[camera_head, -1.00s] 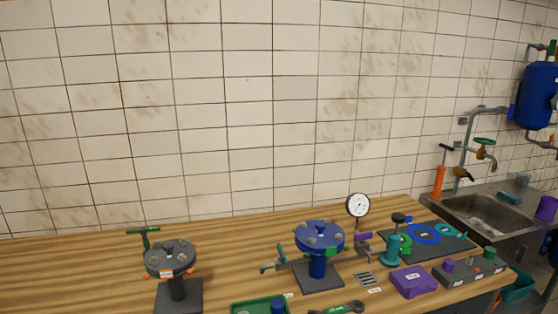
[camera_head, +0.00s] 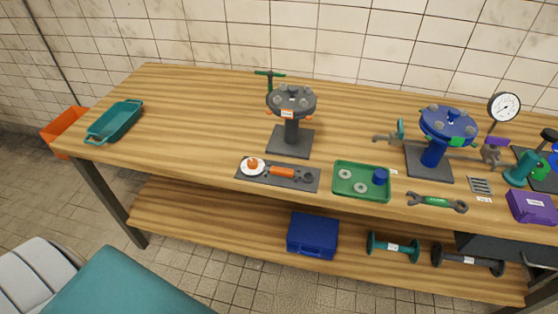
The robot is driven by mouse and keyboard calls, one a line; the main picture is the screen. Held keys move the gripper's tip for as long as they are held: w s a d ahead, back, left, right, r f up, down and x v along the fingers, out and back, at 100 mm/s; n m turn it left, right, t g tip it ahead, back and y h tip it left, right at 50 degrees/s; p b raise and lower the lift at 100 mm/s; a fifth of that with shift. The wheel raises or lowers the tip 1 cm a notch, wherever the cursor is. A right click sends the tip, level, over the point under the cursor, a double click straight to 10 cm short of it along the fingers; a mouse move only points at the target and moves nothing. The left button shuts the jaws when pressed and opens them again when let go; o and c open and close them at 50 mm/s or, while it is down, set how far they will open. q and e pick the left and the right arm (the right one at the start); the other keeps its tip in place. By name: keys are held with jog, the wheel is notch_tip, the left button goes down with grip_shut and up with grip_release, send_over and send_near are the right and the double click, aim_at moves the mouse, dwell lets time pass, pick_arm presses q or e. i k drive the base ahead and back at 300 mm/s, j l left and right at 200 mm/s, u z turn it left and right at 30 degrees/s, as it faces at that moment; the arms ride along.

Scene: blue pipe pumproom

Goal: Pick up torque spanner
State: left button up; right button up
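A tool with an orange handle (camera_head: 282,172) lies on a dark grey flat plate or mat near the front of the wooden workbench, left of the green tray. A round white piece with an orange knob (camera_head: 253,166) is at its left end, and a grey ring-like head (camera_head: 308,177) is at its right. A green-handled spanner (camera_head: 437,202) lies flat on the bench right of the tray. I cannot read any label that tells which one is the torque spanner. Neither of my grippers is in view.
A grey flange stand (camera_head: 291,103) and a blue flange stand (camera_head: 446,124) rise behind these tools. A green tray (camera_head: 343,187) lies between them in front. A teal tray (camera_head: 114,121) is far left. Bare wood lies between. A blue case (camera_head: 312,236) is on the lower shelf.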

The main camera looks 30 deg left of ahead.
aim_at(262, 169)
jog(key=i+l+u, duration=0.1)
jog(key=u, duration=0.35)
jog(key=l+u, duration=0.25)
jog(key=u, duration=0.2)
jog(key=i+l+u, duration=0.1)
jog(key=u, duration=0.35)
jog(key=l, duration=0.1)
